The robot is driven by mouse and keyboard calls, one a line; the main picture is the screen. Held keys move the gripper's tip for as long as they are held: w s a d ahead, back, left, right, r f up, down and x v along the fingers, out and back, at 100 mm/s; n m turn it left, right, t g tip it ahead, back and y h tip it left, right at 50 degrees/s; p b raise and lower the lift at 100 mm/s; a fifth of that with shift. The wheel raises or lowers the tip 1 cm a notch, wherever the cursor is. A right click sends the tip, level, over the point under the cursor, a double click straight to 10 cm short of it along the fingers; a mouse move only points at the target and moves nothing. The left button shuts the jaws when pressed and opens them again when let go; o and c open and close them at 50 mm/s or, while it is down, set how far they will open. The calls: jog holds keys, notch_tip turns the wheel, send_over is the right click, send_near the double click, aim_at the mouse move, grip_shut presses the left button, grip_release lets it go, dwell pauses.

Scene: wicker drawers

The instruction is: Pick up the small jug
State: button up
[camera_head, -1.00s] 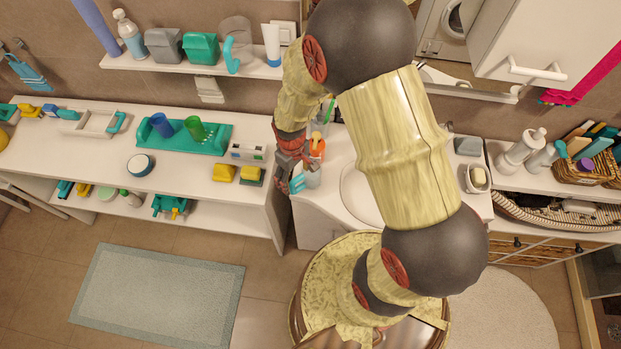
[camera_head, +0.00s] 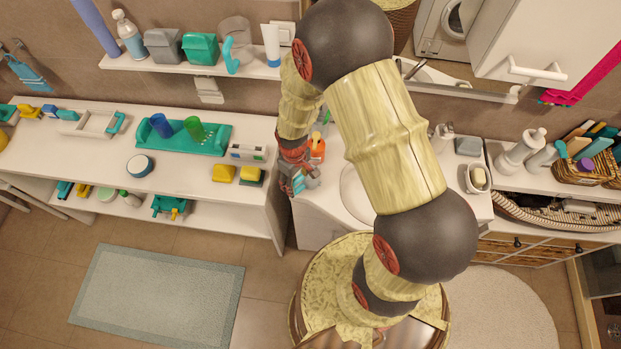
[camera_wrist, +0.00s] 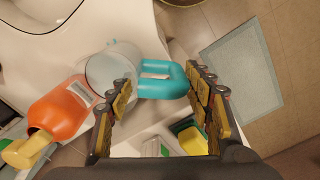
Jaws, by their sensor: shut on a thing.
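The small jug is a clear cup with a thick teal handle. In the wrist view its clear body (camera_wrist: 112,66) is at upper left of centre and its teal handle (camera_wrist: 165,82) points right, between my fingers. My gripper (camera_wrist: 163,92) is shut on the jug at the handle, one finger on each side. In the head view the jug (camera_head: 313,180) shows partly at the left end of the sink counter, with my gripper (camera_head: 292,178) against its left side. I cannot tell whether its base touches the counter.
An orange pump bottle (camera_wrist: 62,108) stands close beside the jug. The white sink basin (camera_head: 357,190) is to the right. A shelf unit with yellow blocks (camera_head: 224,173) and a teal tray (camera_head: 215,139) is at left. A larger teal-handled jug (camera_head: 236,35) is on the wall shelf.

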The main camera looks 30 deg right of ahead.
grip_shut()
dwell(0.5)
jog(key=shift+r, duration=0.2)
